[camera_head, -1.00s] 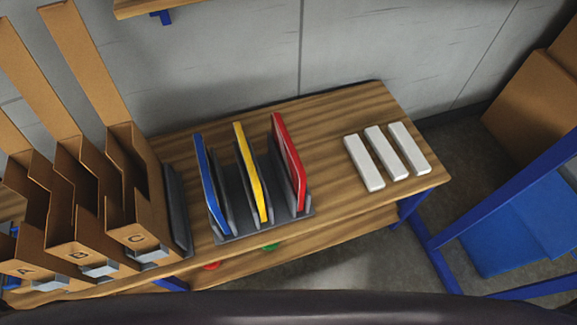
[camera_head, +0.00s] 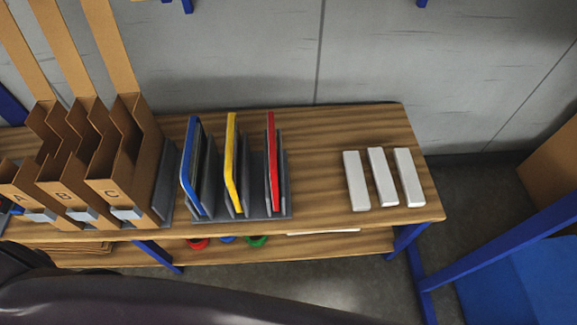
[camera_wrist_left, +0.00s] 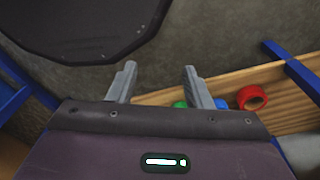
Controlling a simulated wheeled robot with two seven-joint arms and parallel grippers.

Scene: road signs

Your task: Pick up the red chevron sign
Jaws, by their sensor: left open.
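A red sign (camera_head: 272,160) stands on edge in a grey rack (camera_head: 262,207) on the wooden table. I see it nearly edge-on, so any chevron marking on its face is hidden. A yellow sign (camera_head: 232,160) and a blue sign (camera_head: 190,165) stand in the same rack to its left. My left gripper (camera_wrist_left: 159,80) is open and empty in the left wrist view, above the floor near the lower shelf. It is away from the red sign, which that view does not show. Neither gripper shows in the head view.
Cardboard holders marked A, B and C (camera_head: 110,190) stand left of the rack. Several white blocks (camera_head: 382,178) lie to its right. A red ring (camera_wrist_left: 251,97) sits on the lower shelf (camera_wrist_left: 285,95). Blue frame legs (camera_head: 500,240) stand at the right.

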